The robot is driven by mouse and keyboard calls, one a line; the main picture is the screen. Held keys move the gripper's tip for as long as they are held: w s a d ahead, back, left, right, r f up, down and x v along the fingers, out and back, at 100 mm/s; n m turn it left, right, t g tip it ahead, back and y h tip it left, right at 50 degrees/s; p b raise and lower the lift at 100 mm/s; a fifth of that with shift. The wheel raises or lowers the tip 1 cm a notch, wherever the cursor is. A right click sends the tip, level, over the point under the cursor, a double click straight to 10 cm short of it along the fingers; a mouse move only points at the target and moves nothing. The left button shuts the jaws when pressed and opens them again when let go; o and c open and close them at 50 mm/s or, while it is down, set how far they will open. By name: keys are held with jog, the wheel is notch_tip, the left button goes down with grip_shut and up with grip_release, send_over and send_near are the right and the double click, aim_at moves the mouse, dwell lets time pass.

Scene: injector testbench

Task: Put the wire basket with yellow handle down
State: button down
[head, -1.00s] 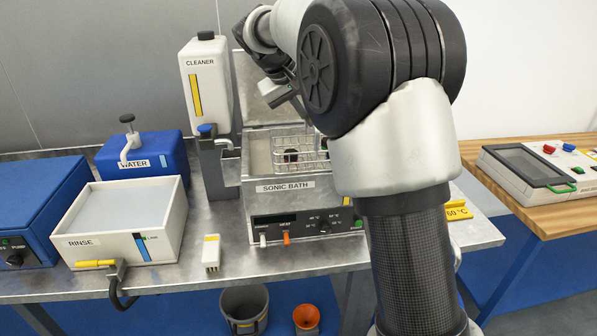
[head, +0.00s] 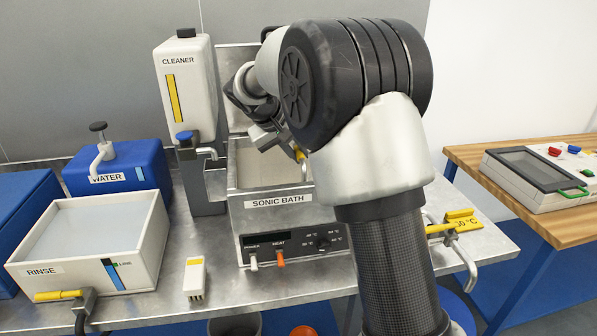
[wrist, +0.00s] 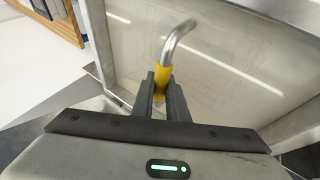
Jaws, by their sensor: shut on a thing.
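My gripper (wrist: 161,92) is shut on the yellow handle (wrist: 162,76) of the wire basket in the wrist view. A bent steel rod (wrist: 177,38) runs out of the handle's far end. In the head view the gripper is low over the sonic bath (head: 280,202), with a bit of the yellow handle (head: 299,154) showing. The basket's wire body cannot be made out; my arm hides the right part of the bath. I cannot tell whether the basket touches the bath.
The cleaner bottle (head: 184,95) and its blue-topped dispenser stand left of the bath. A white rinse tank (head: 90,241), a blue water tank (head: 118,167) and a small white block (head: 195,281) are further left. A wooden table (head: 540,172) is at the right.

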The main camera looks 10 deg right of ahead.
aim_at(299, 167)
jog(key=shift+f, duration=1.9)
jog(key=shift+f+b, duration=0.1)
jog(key=shift+b, duration=0.2)
jog(key=c, duration=2.2)
grip_release()
jog(key=shift+f, duration=0.2)
jog(key=o, duration=0.5)
jog(key=shift+r, duration=0.1)
jog(key=shift+c, duration=0.2)
